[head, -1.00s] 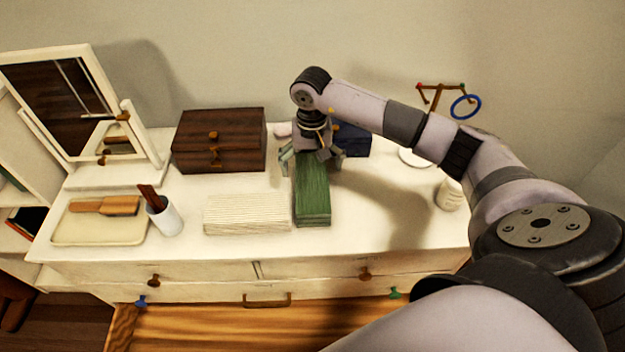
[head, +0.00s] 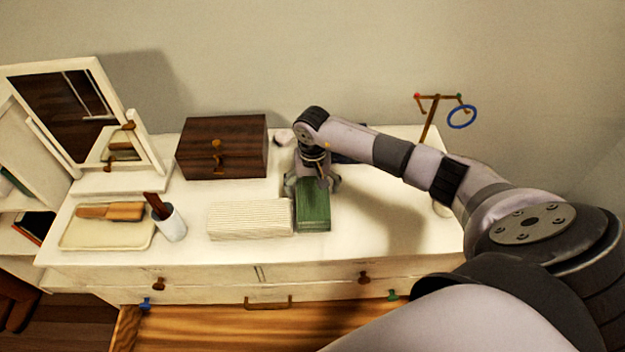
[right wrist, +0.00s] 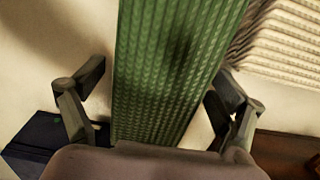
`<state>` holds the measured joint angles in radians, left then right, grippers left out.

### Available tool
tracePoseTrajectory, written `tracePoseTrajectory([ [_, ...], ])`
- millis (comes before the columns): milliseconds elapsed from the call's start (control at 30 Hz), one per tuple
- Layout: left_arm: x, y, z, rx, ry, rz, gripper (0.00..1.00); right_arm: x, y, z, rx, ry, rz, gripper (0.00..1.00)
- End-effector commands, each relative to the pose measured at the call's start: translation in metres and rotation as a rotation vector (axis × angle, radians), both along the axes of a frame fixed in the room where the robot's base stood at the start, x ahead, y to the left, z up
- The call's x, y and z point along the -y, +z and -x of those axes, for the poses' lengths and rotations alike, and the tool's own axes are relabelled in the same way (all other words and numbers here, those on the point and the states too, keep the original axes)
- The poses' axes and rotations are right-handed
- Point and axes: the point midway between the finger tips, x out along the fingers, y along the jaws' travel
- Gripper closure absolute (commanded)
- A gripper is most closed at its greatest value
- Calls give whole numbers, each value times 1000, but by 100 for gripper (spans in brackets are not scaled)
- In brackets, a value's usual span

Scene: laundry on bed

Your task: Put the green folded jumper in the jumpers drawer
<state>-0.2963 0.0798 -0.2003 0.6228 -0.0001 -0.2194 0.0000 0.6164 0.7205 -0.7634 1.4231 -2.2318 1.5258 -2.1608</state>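The green folded jumper (head: 314,215) lies on the white dresser top, right of a cream ribbed folded garment (head: 250,219). My right gripper (head: 312,184) points down over the jumper's far part. In the right wrist view its fingers (right wrist: 155,105) stand open on either side of the jumper (right wrist: 170,60), with gaps to both edges. The dresser's drawer fronts (head: 215,275) face me, with brown, blue and green knobs and one bar handle. No drawer label is readable. My left gripper is out of view.
A dark wooden box (head: 222,146) stands behind the cream garment. A dark blue item sits behind my right gripper, partly hidden. A mirror (head: 70,110), tray (head: 80,237) and cup (head: 172,224) stand left. A stand with a blue ring (head: 462,117) is at back right. Brown wood (head: 220,325) lies in front.

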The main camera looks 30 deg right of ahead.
Motion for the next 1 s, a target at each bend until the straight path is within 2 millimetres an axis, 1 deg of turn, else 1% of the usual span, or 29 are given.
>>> tracePoseTrajectory([
  [33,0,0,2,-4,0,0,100,0,0,0,0,0,0,17],
  [200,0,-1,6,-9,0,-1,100,0,0,0,0,0,0,28],
  [833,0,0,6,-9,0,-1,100,0,1,-1,1,0,0,70],
  [867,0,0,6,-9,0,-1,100,0,1,-1,1,0,0,72],
  [1000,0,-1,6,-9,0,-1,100,0,2,-1,1,0,0,72],
])
